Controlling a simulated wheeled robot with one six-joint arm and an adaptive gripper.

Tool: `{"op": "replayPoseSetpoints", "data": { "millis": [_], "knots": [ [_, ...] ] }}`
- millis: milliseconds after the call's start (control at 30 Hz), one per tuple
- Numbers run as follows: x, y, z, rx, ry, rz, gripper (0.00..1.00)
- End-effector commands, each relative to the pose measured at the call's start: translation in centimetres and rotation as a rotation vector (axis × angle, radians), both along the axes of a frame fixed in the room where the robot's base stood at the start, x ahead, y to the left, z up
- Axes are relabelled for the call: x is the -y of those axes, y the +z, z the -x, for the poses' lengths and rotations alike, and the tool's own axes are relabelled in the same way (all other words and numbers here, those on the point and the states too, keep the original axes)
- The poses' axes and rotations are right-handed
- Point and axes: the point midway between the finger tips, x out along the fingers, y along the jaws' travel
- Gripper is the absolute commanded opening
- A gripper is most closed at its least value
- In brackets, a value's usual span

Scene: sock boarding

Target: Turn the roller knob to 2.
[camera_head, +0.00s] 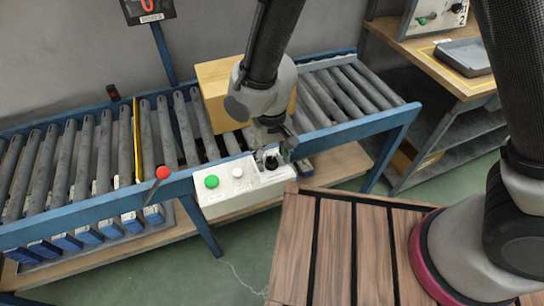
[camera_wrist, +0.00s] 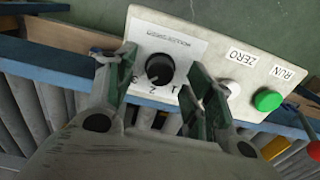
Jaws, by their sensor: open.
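The roller knob (camera_wrist: 159,68) is a round black dial on a white control box (camera_head: 240,187). In the wrist view the numbers 3, 2 and 1 run along its lower side, from left to right. Its exact pointer setting is too small to tell surely. In the head view the knob (camera_head: 271,162) is partly hidden by my gripper (camera_head: 273,148). In the wrist view my gripper (camera_wrist: 162,60) is open, with one green-padded finger on each side of the knob. I see no clear contact with it.
Next to the knob are a white ZERO button (camera_wrist: 229,88) and a green RUN button (camera_wrist: 267,100). A red ball-topped lever (camera_head: 163,172) stands left of the box. A cardboard box (camera_head: 218,90) sits on the roller conveyor (camera_head: 100,150) behind. A slatted wooden surface (camera_head: 335,250) lies in front.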

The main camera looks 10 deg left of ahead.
Motion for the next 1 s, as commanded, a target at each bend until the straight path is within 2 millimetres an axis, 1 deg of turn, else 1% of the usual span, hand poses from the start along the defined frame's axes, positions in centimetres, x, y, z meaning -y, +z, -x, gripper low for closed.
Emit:
{"op": "replayPoseSetpoints", "data": {
  "millis": [33,100,367,400,467,500,633,667,867,1000],
  "knots": [
    [0.06,-0.50,0.02,-0.001,0.000,0.003,0.53],
    [0.03,-0.88,0.01,0.000,0.000,0.001,0.53],
    [0.01,-1.06,-0.01,0.000,0.001,0.000,0.53],
    [0.01,-1.06,-0.01,0.000,0.001,0.000,0.49],
    [0.01,-1.05,-0.01,0.000,0.001,0.000,0.38],
    [0.01,-1.05,-0.01,0.000,0.001,0.000,0.31],
    [0.01,-1.04,-0.01,0.000,0.001,0.000,0.07],
    [0.02,-1.04,0.00,0.000,0.001,0.000,0.06],
    [0.01,-1.04,0.00,0.000,0.010,0.000,0.06],
    [0.01,-1.03,-0.01,0.000,0.046,0.000,0.06]
  ]
}}
